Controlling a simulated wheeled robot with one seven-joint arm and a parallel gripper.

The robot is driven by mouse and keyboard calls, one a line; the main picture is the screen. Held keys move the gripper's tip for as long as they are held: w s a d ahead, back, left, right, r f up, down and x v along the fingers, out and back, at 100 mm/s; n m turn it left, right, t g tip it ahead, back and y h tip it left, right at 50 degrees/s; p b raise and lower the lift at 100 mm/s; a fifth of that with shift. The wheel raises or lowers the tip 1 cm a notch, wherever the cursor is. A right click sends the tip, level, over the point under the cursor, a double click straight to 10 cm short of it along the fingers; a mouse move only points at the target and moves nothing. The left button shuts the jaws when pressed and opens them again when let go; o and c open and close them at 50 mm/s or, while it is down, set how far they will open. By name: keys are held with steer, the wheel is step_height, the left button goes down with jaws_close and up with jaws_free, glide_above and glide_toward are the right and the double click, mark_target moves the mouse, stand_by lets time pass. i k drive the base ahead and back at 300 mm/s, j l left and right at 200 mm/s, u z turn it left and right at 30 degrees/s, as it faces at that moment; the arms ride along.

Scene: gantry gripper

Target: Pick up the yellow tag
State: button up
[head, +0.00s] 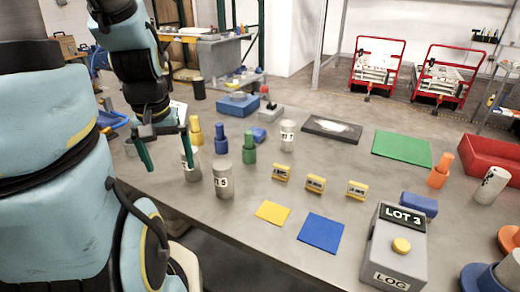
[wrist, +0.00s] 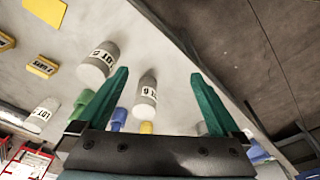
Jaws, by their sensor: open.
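Three small yellow tags with dark printed labels stand in a slanting row on the grey table: a left one (head: 281,172), a middle one (head: 315,183) and a right one (head: 357,189). The print is too small to read. One labelled yellow tag also shows at the left of the wrist view (wrist: 43,67). My gripper (head: 166,150) is open and empty, with green fingers, over the table's left part, well left of the tags. In the wrist view, a grey lot cylinder (wrist: 146,92) appears between the open fingers (wrist: 160,76).
Grey cylinders (head: 222,180) and a green peg (head: 249,148) stand between my gripper and the tags. A flat yellow square (head: 273,212) and blue square (head: 320,232) lie in front. A grey LOT 3 box (head: 395,248) stands right.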

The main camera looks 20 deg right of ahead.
mark_target(281, 173)
steer(key=k+u, duration=0.3)
steer(key=k, duration=0.2)
steer(key=k+u, duration=0.3)
steer(key=k, duration=0.25)
